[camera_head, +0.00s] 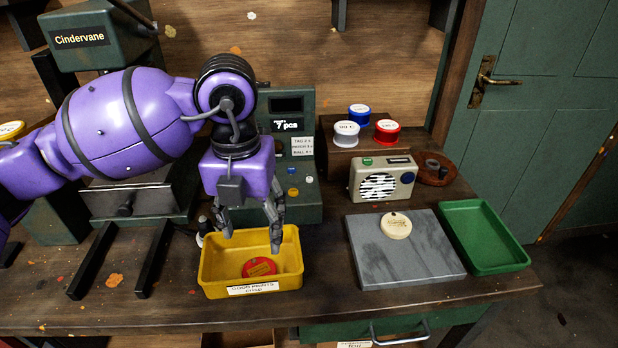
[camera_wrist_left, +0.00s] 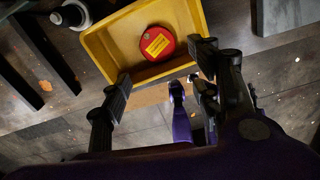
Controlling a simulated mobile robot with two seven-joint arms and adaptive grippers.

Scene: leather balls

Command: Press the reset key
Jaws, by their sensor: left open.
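A green counting machine (camera_head: 307,140) stands at the back of the bench, its display reading "7 pcs". No lettering on the keys is readable, so I cannot tell which one is reset. My left gripper (camera_head: 252,240) is open and empty, pointing down over the yellow tray (camera_head: 207,272), in front of the machine. My left arm hides part of the machine's left side. The left wrist view shows its fingers apart (camera_wrist_left: 160,72). My right gripper is not seen.
A red disc (camera_head: 259,267) lies in the yellow tray. To the right are a radio (camera_head: 382,180), a grey slab (camera_head: 410,260) with a round tag (camera_head: 396,226), a green tray (camera_head: 484,238) and coloured tins on a wooden block (camera_head: 345,165). A dark press-like machine (camera_head: 110,205) stands left.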

